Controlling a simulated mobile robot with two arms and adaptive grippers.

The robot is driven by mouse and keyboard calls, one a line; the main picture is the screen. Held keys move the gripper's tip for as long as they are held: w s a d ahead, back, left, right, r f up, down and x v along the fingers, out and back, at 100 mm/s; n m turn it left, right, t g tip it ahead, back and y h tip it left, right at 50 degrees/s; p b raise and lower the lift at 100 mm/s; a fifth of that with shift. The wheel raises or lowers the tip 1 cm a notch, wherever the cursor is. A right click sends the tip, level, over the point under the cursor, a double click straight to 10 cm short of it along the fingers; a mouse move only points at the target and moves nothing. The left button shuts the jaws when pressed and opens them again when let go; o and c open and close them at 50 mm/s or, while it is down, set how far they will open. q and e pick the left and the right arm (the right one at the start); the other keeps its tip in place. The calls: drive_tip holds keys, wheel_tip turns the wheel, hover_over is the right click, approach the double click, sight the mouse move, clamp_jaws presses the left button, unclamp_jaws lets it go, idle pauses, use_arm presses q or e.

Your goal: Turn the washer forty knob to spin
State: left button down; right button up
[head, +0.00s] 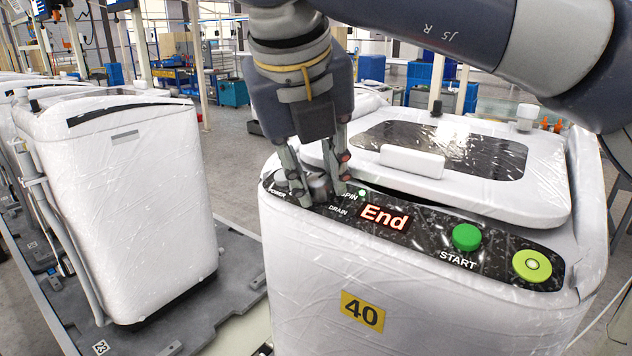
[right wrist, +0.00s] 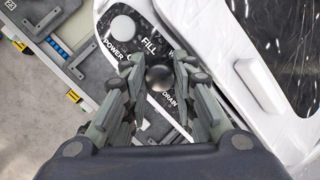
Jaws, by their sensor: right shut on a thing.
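Washer forty (head: 300,250), white and film-wrapped, stands at the right in the head view, with a yellow "40" label (head: 362,311). Its black control panel (head: 425,240) has SPIN and DRAIN labels and a red "End" display (head: 384,217). A small green light shows by SPIN. The round dark knob (right wrist: 160,77) sits on the panel amid the FILL and DRAIN labels in the right wrist view. My right gripper (head: 316,190) reaches down from above and is shut on the knob, one finger on each side; it also shows in the right wrist view (right wrist: 159,78). The knob's pointer is unclear.
A green START button (head: 466,237) and a yellow-green button (head: 532,265) are farther right on the panel. The lid with its white handle (head: 412,161) is behind the panel. Another wrapped washer (head: 125,200) stands at the left, across a gap.

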drive_tip(key=m+b, duration=0.2)
drive_tip(key=shift+f+m+h+b, duration=0.2)
drive_tip(key=shift+m+h+b, duration=0.1)
drive_tip(key=shift+m+b, duration=0.1)
drive_tip(key=shift+m+h+b, duration=0.3)
drive_tip(key=shift+m+b, duration=0.2)
drive_tip(key=shift+m, duration=0.4)
drive_tip(key=m, duration=0.1)
drive_tip(key=m+b, duration=0.1)
drive_tip(key=shift+r+m, duration=0.2)
drive_tip(key=shift+m, duration=0.1)
drive_tip(key=shift+m+h, duration=0.5)
drive_tip(key=shift+m, duration=1)
drive_tip(key=shift+b, duration=0.3)
drive_tip(key=shift+r, duration=0.1)
drive_tip(key=o, duration=0.8)
drive_tip(key=shift+a, duration=0.1)
